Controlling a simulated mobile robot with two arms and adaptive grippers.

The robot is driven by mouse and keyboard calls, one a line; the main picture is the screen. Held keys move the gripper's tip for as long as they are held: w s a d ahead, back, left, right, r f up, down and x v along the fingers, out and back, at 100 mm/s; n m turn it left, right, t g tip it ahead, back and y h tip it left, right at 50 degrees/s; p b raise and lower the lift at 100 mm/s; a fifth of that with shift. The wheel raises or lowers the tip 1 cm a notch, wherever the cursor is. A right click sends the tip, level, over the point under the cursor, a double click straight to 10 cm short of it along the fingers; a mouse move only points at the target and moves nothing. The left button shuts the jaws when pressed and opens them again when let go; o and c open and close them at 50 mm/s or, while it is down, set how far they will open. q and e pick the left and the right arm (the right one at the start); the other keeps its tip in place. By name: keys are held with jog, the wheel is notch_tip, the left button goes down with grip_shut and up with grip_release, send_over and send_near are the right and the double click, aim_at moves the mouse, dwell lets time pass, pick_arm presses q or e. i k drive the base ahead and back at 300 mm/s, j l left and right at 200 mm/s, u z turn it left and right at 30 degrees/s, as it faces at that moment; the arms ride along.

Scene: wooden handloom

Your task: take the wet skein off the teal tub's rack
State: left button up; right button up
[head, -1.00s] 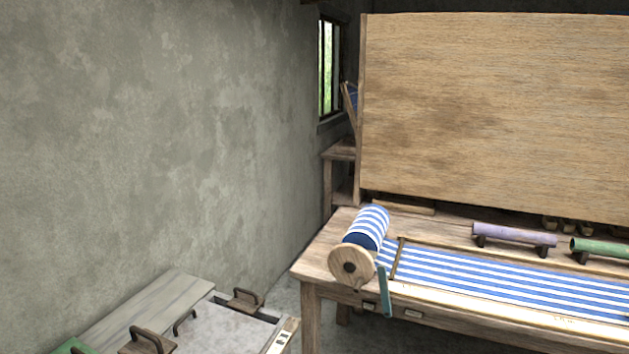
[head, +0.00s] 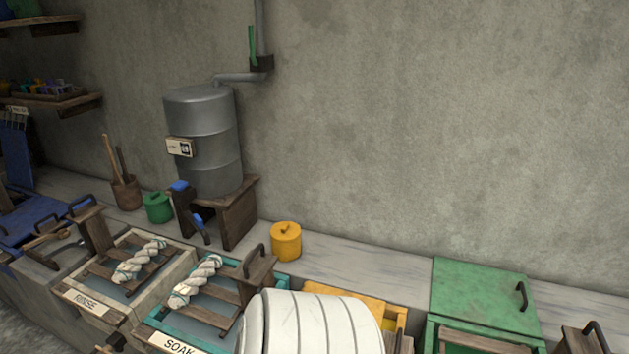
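The teal tub (head: 161,323) stands at the lower middle left in the head view, with a label reading SOAK on its front. A pale twisted skein (head: 195,281) lies across the slatted wooden rack (head: 207,313) of this tub. The tub's right front part is hidden at the bottom of the picture. Neither of my grippers is in view.
Left of it, the RINSE tub (head: 72,297) has a rack with another twisted skein (head: 138,262). A yellow tub (head: 379,313) and a green-lidded tub (head: 480,297) stand to the right. Behind are a yellow pot (head: 286,243) and a grey metal drum (head: 203,140) on a wooden stand.

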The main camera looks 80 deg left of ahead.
aim_at(180, 296)
jog(key=u, duration=3.5)
jog(key=i+j, duration=0.15)
jog(key=j, duration=0.2)
jog(key=i+j, duration=0.1)
jog(key=j, duration=0.25)
jog(key=i+j+z, duration=0.1)
jog(key=j, duration=0.25)
jog(key=i+j, duration=0.15)
jog(key=j, duration=0.2)
jog(key=i+j, duration=0.15)
jog(key=j, duration=0.2)
